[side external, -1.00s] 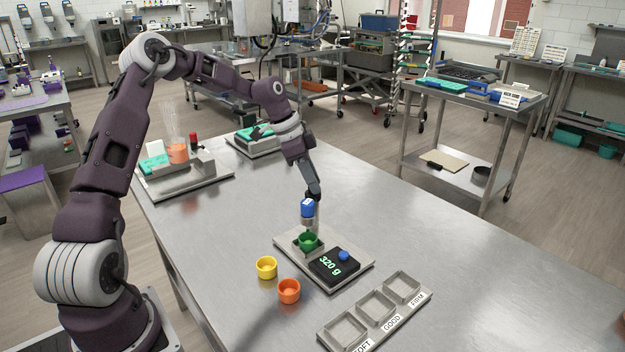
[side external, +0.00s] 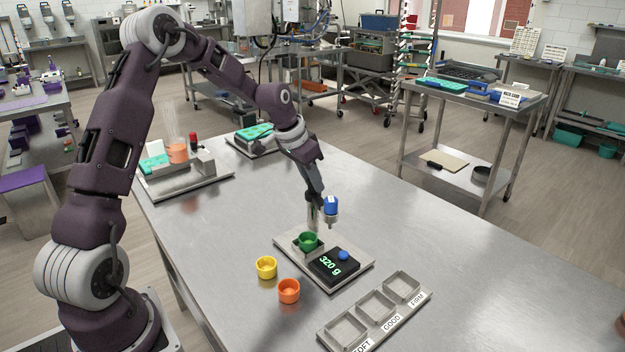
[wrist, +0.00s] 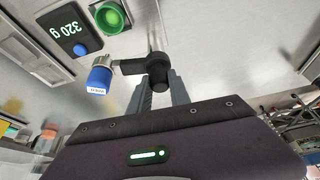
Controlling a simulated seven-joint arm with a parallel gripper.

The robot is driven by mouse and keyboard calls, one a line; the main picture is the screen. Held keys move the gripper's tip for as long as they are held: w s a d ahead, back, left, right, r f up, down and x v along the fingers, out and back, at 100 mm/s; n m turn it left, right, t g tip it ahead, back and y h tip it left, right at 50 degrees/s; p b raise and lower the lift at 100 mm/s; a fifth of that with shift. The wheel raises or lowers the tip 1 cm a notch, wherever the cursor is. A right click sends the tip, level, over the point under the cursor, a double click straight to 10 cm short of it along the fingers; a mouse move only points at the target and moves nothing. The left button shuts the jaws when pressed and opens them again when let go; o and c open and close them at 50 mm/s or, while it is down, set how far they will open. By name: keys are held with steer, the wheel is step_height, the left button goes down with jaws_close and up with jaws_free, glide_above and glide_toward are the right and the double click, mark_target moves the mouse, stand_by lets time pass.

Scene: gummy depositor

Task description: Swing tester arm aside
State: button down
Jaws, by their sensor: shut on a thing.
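The tester arm (wrist: 132,67) is a short dark bar with a blue-capped metal head (side external: 331,205) on its end. The head also shows in the wrist view (wrist: 97,80). It hangs above and to the right of the green cup (side external: 308,241), no longer over it. The cup sits on the tester base (side external: 343,282), beside a black display (side external: 334,265) reading 320 g with a blue button. My gripper (wrist: 156,88) is shut on the dark end of the tester arm, near the post (side external: 312,216). The exact contact is partly hidden.
A yellow cup (side external: 266,267) and an orange cup (side external: 289,290) stand left of the base. A three-compartment tray (side external: 360,344) labelled SOFT, GOOD and FIRM is in front. A steel tray (side external: 187,185) with equipment is farther back left. The table's right side is clear.

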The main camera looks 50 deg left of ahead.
steer(key=n+y, duration=0.1)
steer(key=n, duration=0.2)
steer(key=n+y, duration=0.1)
steer(key=n, duration=0.2)
steer(key=shift+n+g+y, duration=0.3)
steer(key=shift+n, duration=0.1)
stand_by(0.4)
steer(key=c, duration=1.2)
jaws_free()
steer(key=v, duration=0.7)
steer(key=shift+r, duration=0.1)
